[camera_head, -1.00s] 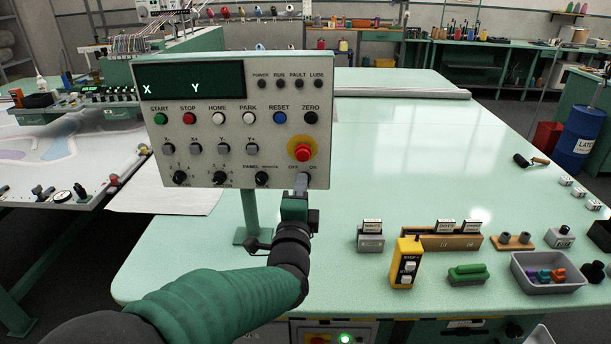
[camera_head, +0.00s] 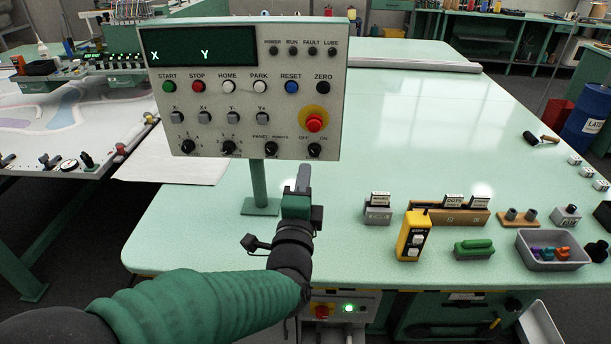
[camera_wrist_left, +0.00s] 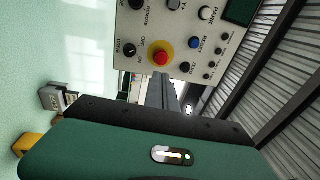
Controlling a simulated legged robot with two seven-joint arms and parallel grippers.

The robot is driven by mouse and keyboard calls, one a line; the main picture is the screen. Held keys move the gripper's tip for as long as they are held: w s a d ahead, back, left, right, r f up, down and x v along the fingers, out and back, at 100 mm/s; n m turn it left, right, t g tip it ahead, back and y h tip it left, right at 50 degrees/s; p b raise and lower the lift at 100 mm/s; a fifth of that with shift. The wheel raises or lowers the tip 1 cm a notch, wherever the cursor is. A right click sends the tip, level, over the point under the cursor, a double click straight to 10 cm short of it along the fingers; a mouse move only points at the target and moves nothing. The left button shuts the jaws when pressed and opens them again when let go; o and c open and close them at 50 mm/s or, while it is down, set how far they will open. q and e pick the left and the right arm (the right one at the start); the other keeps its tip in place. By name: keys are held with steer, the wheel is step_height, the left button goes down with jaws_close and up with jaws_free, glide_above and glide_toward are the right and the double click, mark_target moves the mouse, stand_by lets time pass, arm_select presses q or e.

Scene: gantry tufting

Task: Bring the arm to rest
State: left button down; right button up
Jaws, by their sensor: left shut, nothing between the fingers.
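My left gripper (camera_head: 303,180) is shut and empty, just below the lower right part of the control panel (camera_head: 250,134). Its fingertips point up and sit apart from the OFF/ON knob (camera_head: 314,150). In the left wrist view the gripper's fingers (camera_wrist_left: 166,92) show in front of the panel (camera_wrist_left: 182,62), with the red emergency button (camera_wrist_left: 160,57) close by. The panel display (camera_head: 200,46) shows X and Y with no figures. My right gripper is not in view.
The green table (camera_head: 420,120) has wide clear room right of the panel. Its post (camera_head: 260,185) stands behind my gripper. A yellow pendant (camera_head: 413,237), a green brush (camera_head: 473,249) and a grey tray (camera_head: 550,262) lie at the front right. A white machine bed (camera_head: 60,140) is at the left.

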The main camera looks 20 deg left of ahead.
arm_select(q)
steer(key=shift+d, duration=0.1)
steer(key=s+d+f+n+g+h+p, duration=0.2)
steer(key=s+f+n+g+h+p, duration=0.2)
steer(key=f+n+g+p, duration=0.55)
steer(key=s+a+f+n+g, duration=0.1)
steer(key=s+f+n+g, duration=0.2)
steer(key=s, duration=0.5)
steer(key=s+a+f+n+g, duration=0.2)
steer(key=s+f, duration=0.4)
steer(key=s, duration=0.3)
steer(key=shift+n+g+p, duration=0.45)
steer(key=shift+n+g, duration=0.1)
steer(key=shift+g, duration=0.4)
